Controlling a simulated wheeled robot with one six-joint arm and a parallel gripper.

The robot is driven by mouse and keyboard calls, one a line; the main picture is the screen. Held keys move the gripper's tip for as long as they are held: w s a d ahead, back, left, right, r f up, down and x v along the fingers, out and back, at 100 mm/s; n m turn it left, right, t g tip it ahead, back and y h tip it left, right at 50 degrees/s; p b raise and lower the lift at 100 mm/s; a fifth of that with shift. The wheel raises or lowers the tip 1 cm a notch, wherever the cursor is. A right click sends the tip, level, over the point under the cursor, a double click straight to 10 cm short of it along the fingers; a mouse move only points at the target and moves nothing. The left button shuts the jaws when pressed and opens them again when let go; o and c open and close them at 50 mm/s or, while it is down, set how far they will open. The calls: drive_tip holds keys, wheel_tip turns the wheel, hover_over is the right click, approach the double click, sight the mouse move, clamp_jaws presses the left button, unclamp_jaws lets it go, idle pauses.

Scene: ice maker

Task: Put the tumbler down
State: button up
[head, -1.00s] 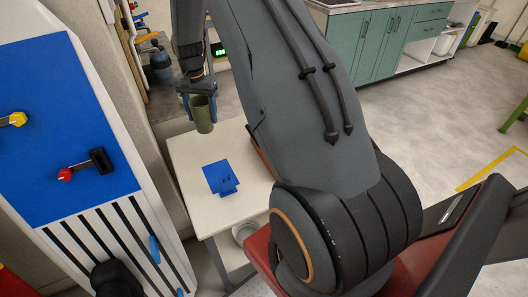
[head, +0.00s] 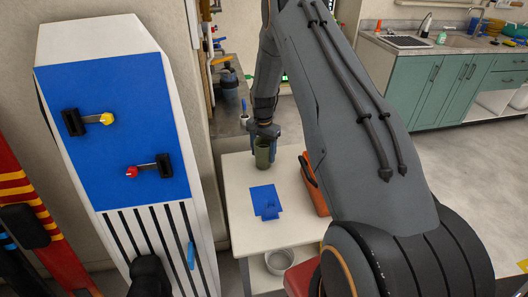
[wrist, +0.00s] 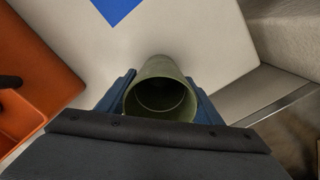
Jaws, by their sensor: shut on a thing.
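The tumbler (head: 262,153) is an olive-green cup, held upright by my gripper (head: 264,136) over the back part of the small white table (head: 238,205) in the head view. In the wrist view the tumbler (wrist: 160,92) sits between the two blue fingers of my gripper (wrist: 162,100), its open mouth facing the camera. The fingers are shut on it. I cannot tell whether its base touches the tabletop.
A blue sheet with a small blue stand (head: 266,201) lies on the table in front of the tumbler. An orange box (head: 314,190) is on the table's right side. The blue-and-white machine (head: 120,130) with two levers stands left. A bowl (head: 280,262) is below.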

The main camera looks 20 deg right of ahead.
drive_tip(key=shift+f, duration=0.15)
drive_tip(key=o, duration=1.1)
drive_tip(key=shift+c, duration=0.2)
wheel_tip(320, 180, up, 12)
drive_tip(key=b, duration=0.5)
drive_tip(key=s+a+r+n, duration=0.2)
drive_tip(key=s+a+n, duration=0.1)
drive_tip(key=s, duration=0.7)
drive_tip(key=s+a+r+n+t, duration=0.1)
drive_tip(key=s+a+r+n, duration=0.2)
drive_tip(key=s+a, duration=0.3)
drive_tip(key=s+a+r+n, duration=0.3)
drive_tip(key=s+a+n, duration=0.1)
drive_tip(key=s, duration=1)
drive_tip(key=shift+a+r+n, duration=0.2)
drive_tip(key=shift+a+n, duration=0.15)
drive_tip(key=shift+n, duration=0.35)
